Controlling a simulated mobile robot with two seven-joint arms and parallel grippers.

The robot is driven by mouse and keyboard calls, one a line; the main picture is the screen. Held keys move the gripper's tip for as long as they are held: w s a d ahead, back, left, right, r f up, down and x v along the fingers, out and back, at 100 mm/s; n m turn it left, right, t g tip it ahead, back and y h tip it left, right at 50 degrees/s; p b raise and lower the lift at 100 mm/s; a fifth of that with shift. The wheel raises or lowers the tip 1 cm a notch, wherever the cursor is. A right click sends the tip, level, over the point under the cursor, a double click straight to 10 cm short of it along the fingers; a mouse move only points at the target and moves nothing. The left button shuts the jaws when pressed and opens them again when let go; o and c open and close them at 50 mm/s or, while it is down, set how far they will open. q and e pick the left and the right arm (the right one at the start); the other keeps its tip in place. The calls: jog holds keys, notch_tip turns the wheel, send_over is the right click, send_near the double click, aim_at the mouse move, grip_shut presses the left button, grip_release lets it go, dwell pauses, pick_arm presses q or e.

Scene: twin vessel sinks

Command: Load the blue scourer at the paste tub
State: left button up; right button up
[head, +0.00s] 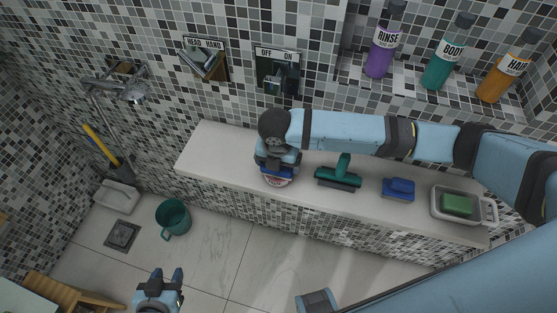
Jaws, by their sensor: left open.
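The blue scourer (398,188), a small blue block with a raised top, lies on the white ledge (225,148), right of centre. The paste tub appears to be the small round tub (276,182) with a red and white label further left on the ledge. My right gripper (277,167) is directly over this tub, seen from above; its fingers are mostly hidden, so I cannot tell whether it is open or holds anything. My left gripper (167,276) is open and empty at the bottom left, over the floor, well away from the ledge.
A teal handled scraper or brush (338,174) stands between tub and scourer. A grey dish (438,205) with a green block (458,204) is at the right. Bottles (384,47) stand on a shelf behind. A teal bucket (172,217) is on the floor.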

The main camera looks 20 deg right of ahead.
jog(key=shift+s, duration=0.1)
notch_tip(320, 180, up, 4)
jog(key=p, duration=0.5)
jog(key=shift+r+p, duration=1.5)
jog(key=shift+p, duration=0.1)
jog(key=shift+f, duration=0.1)
